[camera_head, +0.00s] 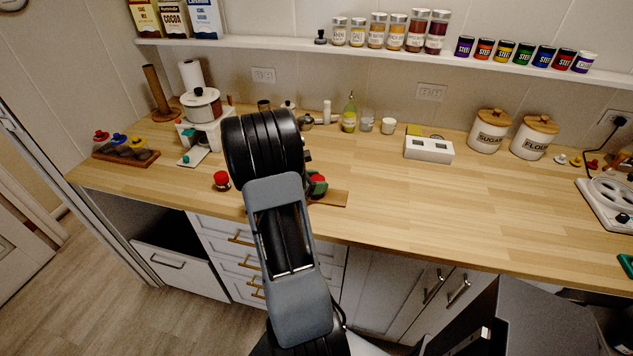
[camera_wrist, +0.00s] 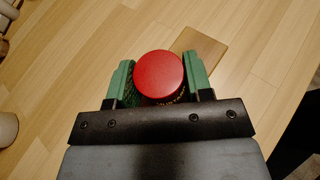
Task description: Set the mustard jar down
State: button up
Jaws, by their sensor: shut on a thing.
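A jar with a round red lid (camera_wrist: 159,76) is between the green fingers of my gripper (camera_wrist: 160,85) in the wrist view. The gripper is shut on it. In the head view, my gripper (camera_head: 317,184) is over the front middle of the wooden counter (camera_head: 420,205), partly behind my arm. A small wooden board (camera_head: 332,198) lies beside the held jar. Whether the jar touches the surface is unclear.
Another red-topped jar (camera_head: 221,181) stands left of my arm. A wooden rack (camera_head: 127,158) with lidded jars is farther left. A white box (camera_head: 428,148) and sugar (camera_head: 489,131) and flour (camera_head: 534,137) canisters stand at the back right. The counter's right-middle is clear.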

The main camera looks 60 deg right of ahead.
jog(key=o, duration=0.9)
jog(key=shift+f, duration=0.1)
jog(key=shift+r, duration=0.35)
jog(key=v, duration=1.2)
jog(key=s+a+r+m+t+y, duration=0.1)
jog(key=a+m+t+y, duration=0.4)
jog(key=a, duration=0.9)
jog(key=s+a+r+m+t+y, duration=0.2)
jog(key=a+m+t+y, duration=0.3)
jog(key=a, duration=1)
jog(key=shift+m+t+y+b, duration=0.4)
jog(key=shift+m+y, duration=0.3)
jog(key=shift+m, duration=0.2)
jog(key=shift+s+a+r, duration=0.1)
